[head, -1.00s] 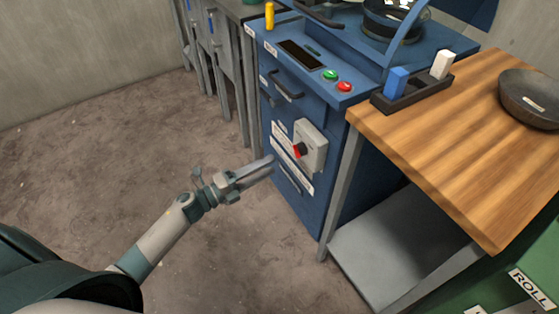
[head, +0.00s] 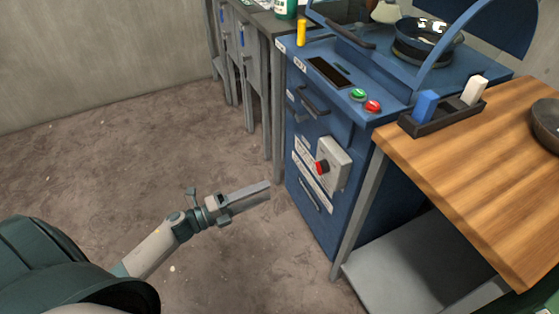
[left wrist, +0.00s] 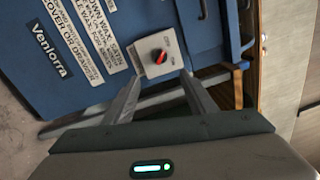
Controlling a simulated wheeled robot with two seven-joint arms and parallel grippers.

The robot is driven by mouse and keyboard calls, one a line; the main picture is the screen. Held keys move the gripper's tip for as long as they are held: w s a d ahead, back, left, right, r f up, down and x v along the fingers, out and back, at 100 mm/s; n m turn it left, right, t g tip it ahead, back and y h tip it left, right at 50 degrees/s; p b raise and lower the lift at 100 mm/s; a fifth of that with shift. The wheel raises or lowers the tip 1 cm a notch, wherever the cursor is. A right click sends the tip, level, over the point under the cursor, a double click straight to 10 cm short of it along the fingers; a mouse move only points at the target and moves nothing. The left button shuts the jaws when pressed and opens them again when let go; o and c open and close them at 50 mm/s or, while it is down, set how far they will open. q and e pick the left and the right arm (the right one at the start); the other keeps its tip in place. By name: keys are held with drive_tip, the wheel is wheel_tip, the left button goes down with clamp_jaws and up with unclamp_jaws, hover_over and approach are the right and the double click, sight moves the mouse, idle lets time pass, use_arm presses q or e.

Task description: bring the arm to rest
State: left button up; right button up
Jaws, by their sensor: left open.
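My left gripper (head: 247,196) is open and empty in the head view, over the floor to the left of the blue machine. Its fingers (left wrist: 161,88) show apart in the left wrist view, with nothing between them. They point toward the machine's front, where a grey switch box (head: 333,166) with a red and black knob is mounted. The switch box also shows beyond the fingertips in the left wrist view (left wrist: 151,46). The gripper looks apart from it. My right gripper is not in view.
The blue machine (head: 335,225) has green and red buttons on top. A wooden table (head: 480,170) stands to its right, with a dark tray (head: 441,120) holding blue and white blocks and a dark bowl (head: 548,122). Grey cabinets (head: 240,50) stand behind. The floor (head: 100,160) at left is clear.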

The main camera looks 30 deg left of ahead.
use_arm(q)
drive_tip(key=s+d+f+n+g+y, duration=0.2)
drive_tip(key=s+f+n+y, duration=0.3)
drive_tip(key=n, duration=0.5)
drive_tip(key=s+d+f+n+g+y, duration=0.1)
drive_tip(key=s+d+f+n+y, duration=0.2)
drive_tip(key=n+y, duration=0.6)
drive_tip(key=s+d+f+n+g+h, duration=0.1)
drive_tip(key=s+d+n+g+h, duration=0.2)
drive_tip(key=s, duration=0.5)
drive_tip(key=s+d+f+n+g+h, duration=0.1)
drive_tip(key=s+d+f+n+g, duration=0.15)
drive_tip(key=s+d+g, duration=0.4)
drive_tip(key=s+a+f+t+p, duration=0.1)
drive_tip(key=a+f+t+p, duration=0.2)
drive_tip(key=f+p, duration=1.1)
wheel_tip(320, 180, down, 2)
drive_tip(key=shift+s+a+n, duration=0.2)
drive_tip(key=shift+s+n, duration=0.15)
drive_tip(key=shift+s, duration=0.05)
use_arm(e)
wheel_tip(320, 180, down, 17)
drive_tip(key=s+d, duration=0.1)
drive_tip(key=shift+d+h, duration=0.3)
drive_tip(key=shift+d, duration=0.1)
